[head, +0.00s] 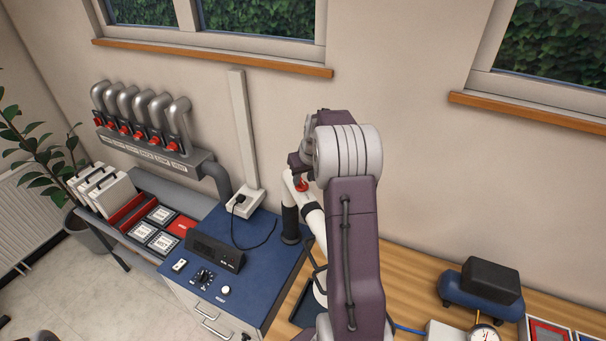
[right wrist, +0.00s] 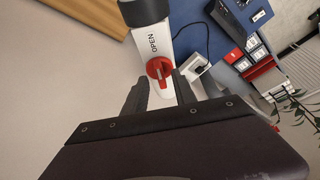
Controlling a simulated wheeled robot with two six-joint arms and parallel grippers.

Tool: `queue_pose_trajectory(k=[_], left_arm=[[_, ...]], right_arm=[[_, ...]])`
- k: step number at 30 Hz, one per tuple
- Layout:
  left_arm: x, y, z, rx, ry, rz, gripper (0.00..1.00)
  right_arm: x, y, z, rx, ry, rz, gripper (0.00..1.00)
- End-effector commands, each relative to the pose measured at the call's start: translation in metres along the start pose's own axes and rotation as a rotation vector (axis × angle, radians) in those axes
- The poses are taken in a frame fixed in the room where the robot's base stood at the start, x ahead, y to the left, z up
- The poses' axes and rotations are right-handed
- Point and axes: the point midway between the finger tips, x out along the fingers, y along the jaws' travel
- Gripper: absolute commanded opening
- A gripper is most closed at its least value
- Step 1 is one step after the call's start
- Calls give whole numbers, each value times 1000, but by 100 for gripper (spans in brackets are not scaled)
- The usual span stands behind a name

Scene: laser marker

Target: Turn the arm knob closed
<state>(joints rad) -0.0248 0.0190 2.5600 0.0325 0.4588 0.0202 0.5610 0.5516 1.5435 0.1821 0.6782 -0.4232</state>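The arm knob (right wrist: 159,69) is a red knob with a raised grip, on a white tube marked OPEN, in the right wrist view. It also shows as a small red spot in the head view (head: 302,186), partly hidden by my right arm. The white extraction arm (head: 313,215) rises from a dark base on the blue cabinet top. My right gripper (right wrist: 160,84) is open, its two dark fingers spread to either side of the white tube just by the knob. Whether a finger touches it I cannot tell. My left gripper is not in view.
The blue cabinet top (head: 222,217) holds a dark control box (head: 215,252), a rotary dial (head: 203,278) and a white socket (head: 244,201). A row of pipes with red valves (head: 140,135) is on the wall. A compressor (head: 480,290) stands on the wooden bench at right.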

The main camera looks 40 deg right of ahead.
Motion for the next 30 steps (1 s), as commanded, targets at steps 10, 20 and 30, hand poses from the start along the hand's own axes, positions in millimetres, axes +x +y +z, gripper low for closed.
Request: queue_pose_trajectory(k=[10, 20, 30], left_arm=[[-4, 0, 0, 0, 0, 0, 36], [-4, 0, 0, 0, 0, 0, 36], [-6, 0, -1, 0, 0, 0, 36]], right_arm=[[11, 0, 0, 0, 0, 0, 33], [11, 0, 0, 1, 0, 0, 0], [10, -2, 0, 93, 0, 39, 0]])
